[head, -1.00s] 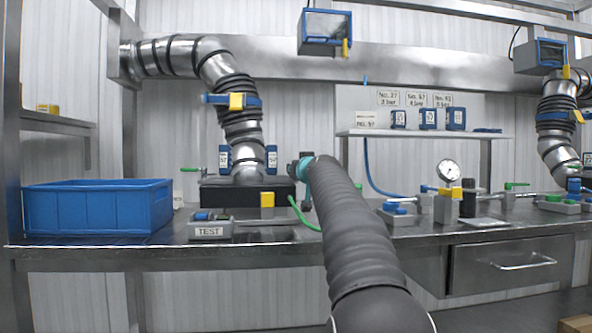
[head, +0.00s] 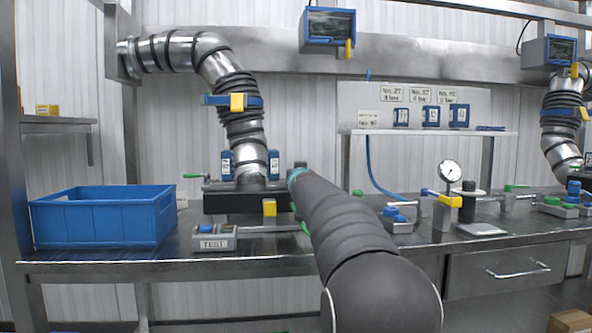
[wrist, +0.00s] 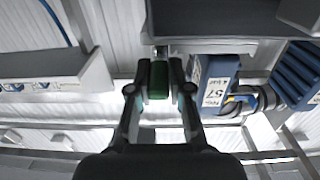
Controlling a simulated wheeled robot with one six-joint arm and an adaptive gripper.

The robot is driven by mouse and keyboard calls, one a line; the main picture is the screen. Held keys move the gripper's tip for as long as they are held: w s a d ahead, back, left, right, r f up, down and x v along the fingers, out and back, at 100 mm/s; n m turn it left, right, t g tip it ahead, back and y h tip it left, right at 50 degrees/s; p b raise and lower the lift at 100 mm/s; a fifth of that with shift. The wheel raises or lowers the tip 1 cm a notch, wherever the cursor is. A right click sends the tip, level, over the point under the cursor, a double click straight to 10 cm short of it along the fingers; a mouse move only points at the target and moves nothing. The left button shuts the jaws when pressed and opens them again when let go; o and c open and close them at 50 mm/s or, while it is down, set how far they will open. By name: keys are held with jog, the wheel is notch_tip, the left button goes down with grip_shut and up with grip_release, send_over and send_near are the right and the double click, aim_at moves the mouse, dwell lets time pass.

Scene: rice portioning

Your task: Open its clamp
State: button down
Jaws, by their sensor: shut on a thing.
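A black clamp box (head: 240,203) sits on the bench under the ribbed metal duct (head: 240,115). A green lever handle (head: 193,176) sticks out at its left. In the wrist view a green grip (wrist: 159,80) on a short metal stem lies between the fingertips of my gripper (wrist: 159,82), which is shut on it. The box's dark underside (wrist: 225,18) fills the top of that view. In the head view my arm hides most of the gripper, at the box's right end. Blue labelled cartridges (head: 227,165) stand on both sides of the duct foot; one marked 57 (wrist: 213,85) is close beside my gripper.
A blue bin (head: 100,218) stands at the left of the bench. A grey TEST unit (head: 214,238) lies in front of the clamp box. A pressure gauge (head: 450,171) and valves are to the right. A shelf (head: 425,132) holds several blue cartridges.

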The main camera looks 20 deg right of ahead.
jog(key=c, duration=1.1)
grip_release()
jog(key=shift+s, duration=0.1)
jog(key=v, duration=1.2)
